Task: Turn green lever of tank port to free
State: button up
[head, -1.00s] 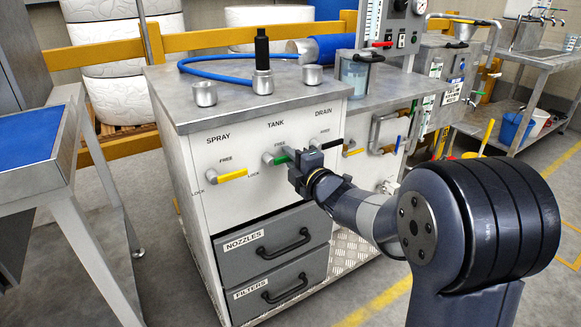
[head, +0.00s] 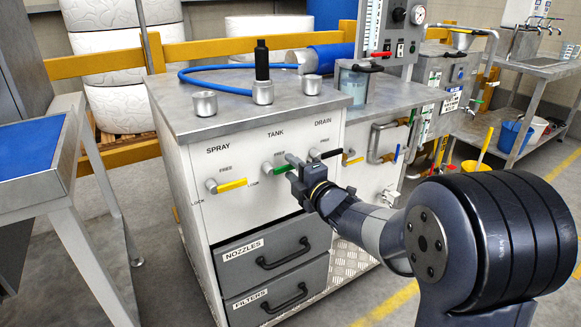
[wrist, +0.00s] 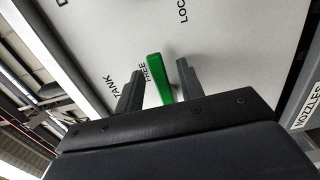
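The tank port's green lever (head: 280,169) is on the white front panel of the cabinet, below the TANK label. It lies roughly level, pointing right from its grey hub. My gripper (head: 292,161) is at the lever's right end and partly hides it. In the wrist view, the green lever (wrist: 159,80) stands between the two grey fingers of my gripper (wrist: 159,86). The fingers are apart, with a narrow gap on each side of the lever. The FREE label is close beside the lever there.
The yellow spray lever (head: 233,185) is to the left and the black drain lever (head: 330,154) is close on the right. Two grey drawers (head: 265,253) are below. A blue-topped table (head: 30,147) stands at the left.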

jog(key=p+v, duration=0.1)
jog(key=v, duration=0.8)
jog(key=shift+s+d+p, duration=0.15)
jog(key=shift+s+p, duration=0.05)
jog(key=shift+p, duration=0.1)
jog(key=shift+w, duration=0.1)
jog(key=b+x, duration=0.2)
jog(key=x, duration=0.8)
jog(key=shift+f, duration=0.1)
jog(key=shift+w+a+p, duration=0.35)
jog(key=shift+s+f+m+p, duration=0.1)
jog(key=shift+f+m+p, duration=0.05)
jog(key=shift+m+p, duration=0.45)
jog(key=shift+d+n+b, duration=0.1)
jog(key=shift+n+b, duration=0.2)
jog(key=shift+b, duration=0.4)
